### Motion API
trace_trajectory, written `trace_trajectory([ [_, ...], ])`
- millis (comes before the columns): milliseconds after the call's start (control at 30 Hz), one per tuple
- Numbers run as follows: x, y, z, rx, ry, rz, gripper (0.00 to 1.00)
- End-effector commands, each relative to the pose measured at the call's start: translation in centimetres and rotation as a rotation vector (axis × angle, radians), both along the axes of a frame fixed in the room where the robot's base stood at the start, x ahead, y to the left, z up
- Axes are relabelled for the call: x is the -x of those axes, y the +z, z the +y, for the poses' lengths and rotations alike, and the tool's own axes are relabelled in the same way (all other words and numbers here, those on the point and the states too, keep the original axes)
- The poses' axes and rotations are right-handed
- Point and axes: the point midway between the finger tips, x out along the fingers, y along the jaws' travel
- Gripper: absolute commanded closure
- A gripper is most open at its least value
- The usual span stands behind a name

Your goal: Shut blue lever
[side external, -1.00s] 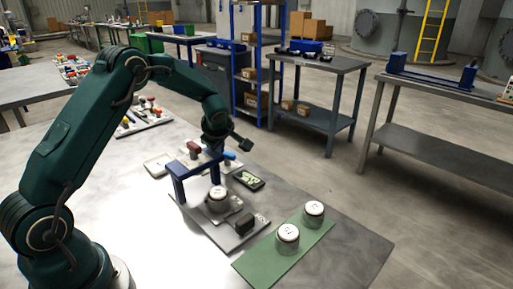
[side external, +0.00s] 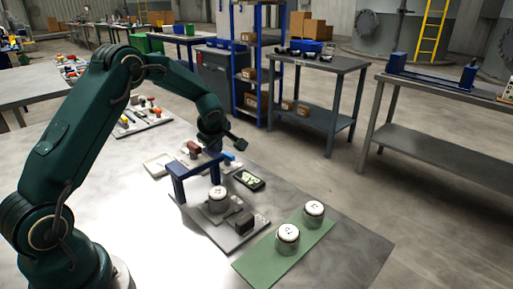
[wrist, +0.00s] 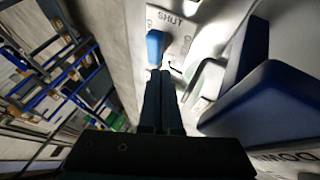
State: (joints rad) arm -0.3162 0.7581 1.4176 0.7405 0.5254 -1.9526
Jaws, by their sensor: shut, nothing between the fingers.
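The blue lever (side external: 229,157) stands behind the blue press frame (side external: 178,171), to the right of the red lever (side external: 193,147) in the side view. In the wrist view the blue lever's handle (wrist: 155,47) shows just beyond my fingertips, beside a plate marked "SHUT" (wrist: 172,18). My gripper (wrist: 160,74) is shut and empty, its two fingers together and pointing at the handle. I cannot tell whether they touch it. In the side view my gripper is partly hidden among the frame and levers.
The blue frame (wrist: 270,105) is close on the right in the wrist view, with a "DOWN" label (wrist: 293,157) by it. A dark tray (side external: 249,181) lies right of the levers. Two white-topped cups (side external: 288,233) stand on a green mat (side external: 262,268).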

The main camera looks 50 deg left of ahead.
Motion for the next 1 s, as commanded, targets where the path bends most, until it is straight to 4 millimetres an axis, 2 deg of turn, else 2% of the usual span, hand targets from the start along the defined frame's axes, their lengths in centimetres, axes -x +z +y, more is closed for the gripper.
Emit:
trace_trajectory([
  [33, 0.4, -0.6, 0.2, 0.0, 0.002, 0.018, 1.0],
  [267, 0.6, -0.2, 0.0, 0.0, 0.002, 0.018, 1.0],
  [700, 3.0, 5.5, -2.9, -0.001, 0.0, 0.0, 1.0],
  [933, 4.0, 7.5, -3.9, -0.001, 0.0, 0.0, 1.0],
  [967, 4.1, 7.7, -4.0, -0.001, 0.0, 0.0, 0.96],
  [1000, 4.2, 7.9, -4.1, -0.001, 0.0, -0.001, 0.81],
])
